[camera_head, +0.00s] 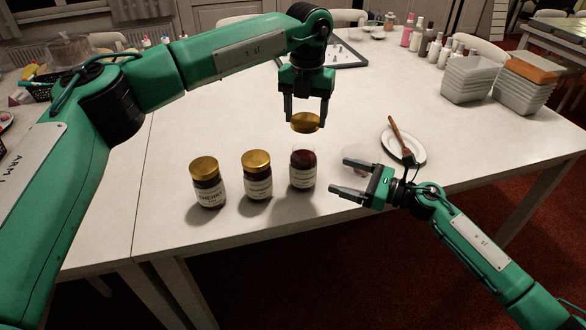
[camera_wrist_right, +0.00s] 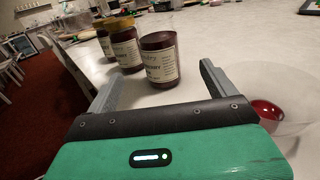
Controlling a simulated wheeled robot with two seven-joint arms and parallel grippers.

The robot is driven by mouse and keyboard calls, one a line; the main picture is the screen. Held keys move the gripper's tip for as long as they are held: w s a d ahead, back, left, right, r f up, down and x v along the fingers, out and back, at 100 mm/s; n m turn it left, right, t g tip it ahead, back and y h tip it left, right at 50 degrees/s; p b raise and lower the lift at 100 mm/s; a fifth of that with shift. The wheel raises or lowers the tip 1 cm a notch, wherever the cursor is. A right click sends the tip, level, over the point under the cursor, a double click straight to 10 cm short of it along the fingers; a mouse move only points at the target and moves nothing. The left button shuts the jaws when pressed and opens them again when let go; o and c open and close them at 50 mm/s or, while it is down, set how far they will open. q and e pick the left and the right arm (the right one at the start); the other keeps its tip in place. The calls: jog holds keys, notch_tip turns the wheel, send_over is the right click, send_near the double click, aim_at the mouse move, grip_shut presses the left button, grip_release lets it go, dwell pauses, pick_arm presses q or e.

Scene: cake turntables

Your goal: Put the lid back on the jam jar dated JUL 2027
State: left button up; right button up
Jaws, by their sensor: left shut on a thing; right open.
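Three jam jars stand in a row on the white table. The left jar (camera_head: 208,184) and the middle jar (camera_head: 257,176) wear gold lids. The right jar (camera_head: 302,170) is lidless and shows dark red jam; it also stands between my right fingers in the right wrist view (camera_wrist_right: 160,58), beyond their tips. My left gripper (camera_head: 306,112) is shut on a gold lid (camera_head: 306,123), held above the lidless jar and apart from it. My right gripper (camera_head: 345,178) is open and empty, to the right of the lidless jar. The dates on the labels are too small to read.
A white plate (camera_head: 414,142) with a brown-handled brush (camera_head: 400,134) lies right of the jars. A small glass bowl with red contents (camera_wrist_right: 267,112) is beside my right gripper. Stacked grey tubs (camera_head: 468,80) and bottles stand at the back right. The table's front edge is close to the jars.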

aim_at(302, 162)
pick_arm(q)
jog(key=shift+a, duration=0.2)
pick_arm(e)
jog(key=shift+a, duration=0.15)
pick_arm(q)
jog(key=shift+d, duration=0.1)
pick_arm(e)
jog(key=x, duration=1.2)
jog(key=c, duration=1.5)
pick_arm(q)
jog(key=shift+f, duration=2.5)
jog(key=shift+f, duration=0.9)
